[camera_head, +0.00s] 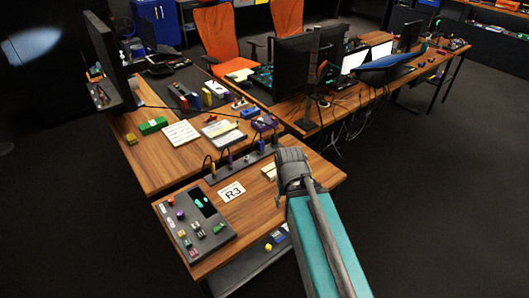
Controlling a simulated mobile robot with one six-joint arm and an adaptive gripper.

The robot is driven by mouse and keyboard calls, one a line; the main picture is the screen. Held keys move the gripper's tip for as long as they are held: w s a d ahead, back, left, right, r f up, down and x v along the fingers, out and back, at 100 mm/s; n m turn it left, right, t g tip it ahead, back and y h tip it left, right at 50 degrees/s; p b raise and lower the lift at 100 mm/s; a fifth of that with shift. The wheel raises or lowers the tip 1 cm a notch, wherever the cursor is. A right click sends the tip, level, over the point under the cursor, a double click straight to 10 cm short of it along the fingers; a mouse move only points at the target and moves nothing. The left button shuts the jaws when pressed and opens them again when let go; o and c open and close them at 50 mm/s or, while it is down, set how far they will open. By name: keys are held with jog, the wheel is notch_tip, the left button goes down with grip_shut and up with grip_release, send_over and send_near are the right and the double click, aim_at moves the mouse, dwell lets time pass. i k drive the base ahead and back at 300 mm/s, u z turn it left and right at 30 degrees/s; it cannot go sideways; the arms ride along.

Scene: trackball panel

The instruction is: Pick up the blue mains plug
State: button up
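A dark power strip (222,174) lies along the back of the near wooden table, with several coloured plugs standing in it and black cords rising from them. A small blue plug (262,146) stands at its right end. It appears upright in the strip. My arm reaches up from the lower right over the table. My gripper (292,182) is at its far end, to the right of and nearer than the blue plug, and apart from it in the picture. My own arm and wrist hide the fingers, so I cannot see whether they are open or hold anything.
A grey control panel (212,232) with coloured buttons sits on the table's near left. An R3 card (231,192) lies between it and the strip. A pale block (269,171) is beside my gripper. Desks with monitors (293,68) and orange chairs (215,32) stand behind.

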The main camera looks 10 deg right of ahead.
aim_at(260, 144)
jog(key=z, duration=0.75)
jog(key=i, duration=1)
jog(key=u, duration=0.05)
